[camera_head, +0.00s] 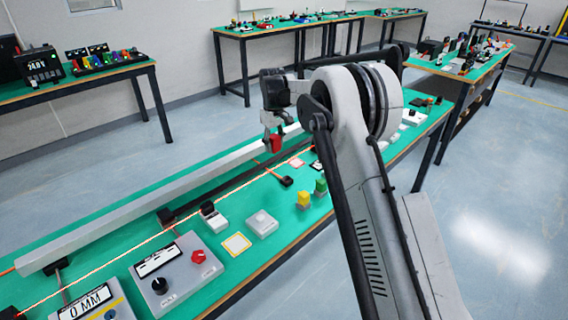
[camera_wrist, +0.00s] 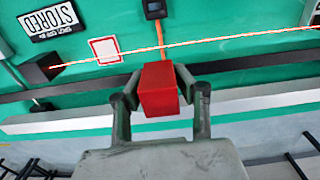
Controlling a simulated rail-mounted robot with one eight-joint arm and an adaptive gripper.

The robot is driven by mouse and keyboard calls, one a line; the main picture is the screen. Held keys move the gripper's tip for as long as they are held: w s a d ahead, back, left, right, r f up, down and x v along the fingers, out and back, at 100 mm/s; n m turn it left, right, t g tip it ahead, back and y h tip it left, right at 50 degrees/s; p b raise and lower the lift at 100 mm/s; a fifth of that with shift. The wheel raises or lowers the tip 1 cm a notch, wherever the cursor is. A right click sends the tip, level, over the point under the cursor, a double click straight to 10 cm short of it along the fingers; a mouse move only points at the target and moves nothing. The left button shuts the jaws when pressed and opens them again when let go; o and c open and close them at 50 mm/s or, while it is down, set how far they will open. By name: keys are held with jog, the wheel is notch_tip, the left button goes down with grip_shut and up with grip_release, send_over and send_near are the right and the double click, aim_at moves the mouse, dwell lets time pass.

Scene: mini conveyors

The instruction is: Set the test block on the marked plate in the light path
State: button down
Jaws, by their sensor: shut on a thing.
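My gripper (camera_head: 275,133) is shut on a red block (camera_head: 277,145), which hangs below its fingers. In the wrist view the red block (camera_wrist: 158,92) sits between the two fingers. A thin orange-red light beam (camera_wrist: 230,39) crosses the plate's lower edge. A second plate, outlined in yellow (camera_head: 237,244), lies nearer on the bench, off the beam.
A long grey rail (camera_head: 150,196) runs along the bench's far side. Yellow (camera_head: 303,200) and green (camera_head: 321,187) blocks stand near the front edge. A dark box (camera_wrist: 40,70) is at the beam's left end, by a display reading STORED (camera_wrist: 52,20). A knobbed control box (camera_head: 175,275) is nearer.

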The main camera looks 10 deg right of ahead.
send_over(296, 162)
jog(key=f, duration=0.6)
jog(key=shift+s+f+b, duration=0.2)
jog(key=shift+f+b, duration=0.1)
jog(key=shift+b, duration=0.1)
jog(key=shift+f, duration=2.05)
jog(key=shift+f+b, duration=0.1)
jog(key=shift+b, duration=0.2)
jog(key=c, duration=1.3)
grip_release()
